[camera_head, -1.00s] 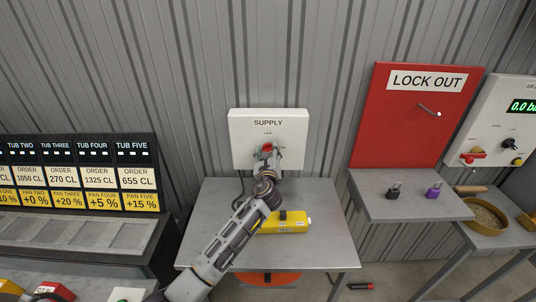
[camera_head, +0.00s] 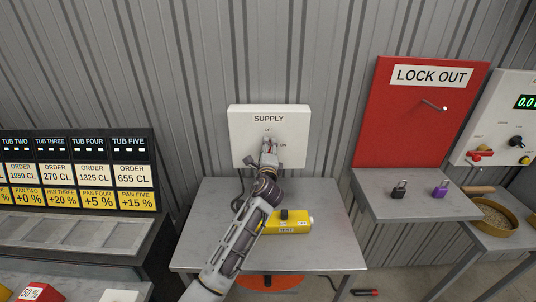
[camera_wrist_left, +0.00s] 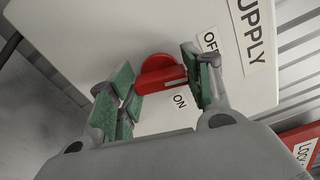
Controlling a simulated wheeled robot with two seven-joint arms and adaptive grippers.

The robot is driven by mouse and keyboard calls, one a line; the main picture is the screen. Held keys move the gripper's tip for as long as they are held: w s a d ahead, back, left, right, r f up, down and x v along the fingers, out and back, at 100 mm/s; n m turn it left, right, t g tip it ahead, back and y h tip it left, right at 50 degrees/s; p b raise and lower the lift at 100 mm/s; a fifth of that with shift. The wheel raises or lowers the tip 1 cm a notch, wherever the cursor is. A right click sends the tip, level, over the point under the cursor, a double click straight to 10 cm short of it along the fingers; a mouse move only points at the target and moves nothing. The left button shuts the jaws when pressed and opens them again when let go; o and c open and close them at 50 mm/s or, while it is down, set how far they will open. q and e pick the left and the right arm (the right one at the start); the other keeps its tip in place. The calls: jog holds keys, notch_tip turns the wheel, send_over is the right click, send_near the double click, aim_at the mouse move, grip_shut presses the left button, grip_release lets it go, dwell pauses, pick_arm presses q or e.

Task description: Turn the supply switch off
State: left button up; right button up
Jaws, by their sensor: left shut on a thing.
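The supply switch is a red handle on a white box (camera_head: 242,140) marked SUPPLY, mounted on the wall. In the head view only a little red handle (camera_head: 270,143) shows past my gripper. The wrist view shows the red handle (camera_wrist_left: 160,74) clearly, with the OFF label (camera_wrist_left: 209,41) above its right end and the ON label (camera_wrist_left: 180,101) below it. My left gripper (camera_head: 268,153) is shut on this handle; its green-padded fingers (camera_wrist_left: 162,86) stand on either side. The handle's right end lies between the two labels. My right gripper is not in view.
A grey table (camera_head: 205,225) under the box holds a yellow device (camera_head: 290,225). A red LOCK OUT board (camera_head: 410,125) stands to the right, above a shelf (camera_head: 425,205) with a black padlock (camera_head: 399,189) and a purple padlock (camera_head: 440,189). A tub display (camera_head: 75,170) stands left.

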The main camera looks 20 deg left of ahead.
pick_arm(q)
jog(key=n+b, duration=0.1)
jog(key=n, duration=0.1)
jog(key=shift+f+n, duration=0.15)
jog(key=shift+n, duration=0.25)
jog(key=o, duration=1)
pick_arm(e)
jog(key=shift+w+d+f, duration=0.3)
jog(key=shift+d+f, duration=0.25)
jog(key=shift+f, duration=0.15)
pick_arm(q)
jog(key=shift+s, duration=0.2)
jog(key=shift+v, duration=5.85)
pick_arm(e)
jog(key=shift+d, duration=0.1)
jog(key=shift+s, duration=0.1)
